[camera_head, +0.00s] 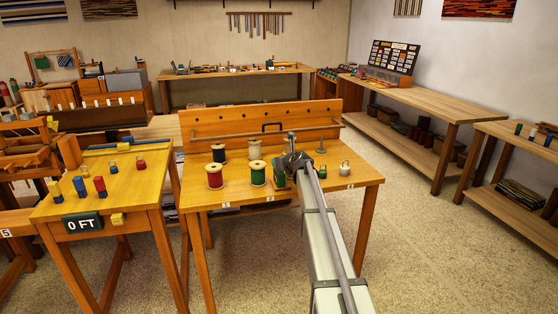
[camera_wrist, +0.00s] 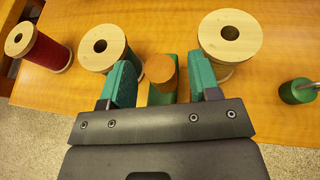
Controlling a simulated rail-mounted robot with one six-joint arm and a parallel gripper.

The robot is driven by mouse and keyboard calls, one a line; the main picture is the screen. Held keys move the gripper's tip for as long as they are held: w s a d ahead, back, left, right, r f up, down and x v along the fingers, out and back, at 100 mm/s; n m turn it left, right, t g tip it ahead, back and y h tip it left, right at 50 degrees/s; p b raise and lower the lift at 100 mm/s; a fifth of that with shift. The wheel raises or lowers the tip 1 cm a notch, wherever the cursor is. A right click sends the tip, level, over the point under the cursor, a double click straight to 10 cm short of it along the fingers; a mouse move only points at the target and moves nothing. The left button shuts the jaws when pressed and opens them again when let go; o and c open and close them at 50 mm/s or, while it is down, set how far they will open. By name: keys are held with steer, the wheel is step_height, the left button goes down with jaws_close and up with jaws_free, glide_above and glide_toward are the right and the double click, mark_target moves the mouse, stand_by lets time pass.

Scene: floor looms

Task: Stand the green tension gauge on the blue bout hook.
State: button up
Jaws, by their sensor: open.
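A green block with a round orange-brown top (camera_wrist: 162,70), probably the green tension gauge, stands between my gripper's (camera_wrist: 162,82) two green-padded fingers in the wrist view. The fingers are open on either side of it, and I cannot tell whether they touch it. In the head view, my gripper (camera_head: 292,165) is over the front right part of the middle table, beside a green block (camera_head: 279,179). I cannot tell which piece is the blue bout hook.
A red spool (camera_head: 214,178), a green spool (camera_head: 257,174) and other spools stand left of my gripper on the middle table (camera_head: 310,199). A green weight with a metal loop (camera_head: 344,169) stands to the right. A gap separates the left table (camera_head: 125,191).

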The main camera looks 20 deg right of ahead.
steer(key=p+v, duration=0.2)
steer(key=v, duration=0.7)
steer(key=shift+p, duration=0.35)
steer(key=s+a+f+n+g+y, duration=0.1)
steer(key=s+a+f+n+g, duration=0.2)
steer(key=s+a+n, duration=0.5)
steer(key=s+a+f+n+g+y, duration=0.25)
steer(key=s+a+n, duration=0.4)
steer(key=a, duration=0.45)
steer(key=s+a+f+n+g+h, duration=0.1)
steer(key=s+a+n+g, duration=0.1)
steer(key=s+n, duration=0.5)
steer(key=s+a+f+n+g+h, duration=0.1)
steer(key=s+a+f+n+g, duration=0.1)
steer(key=s+n, duration=0.5)
steer(key=s+a+f+n+g+h, duration=0.2)
steer(key=s+a+n+g, duration=0.2)
steer(key=s+n, duration=0.3)
steer(key=s+a, duration=0.1)
steer(key=s, duration=0.4)
steer(key=shift+s+a, duration=0.15)
steer(key=shift+a, duration=0.15)
steer(key=shift+o, duration=0.3)
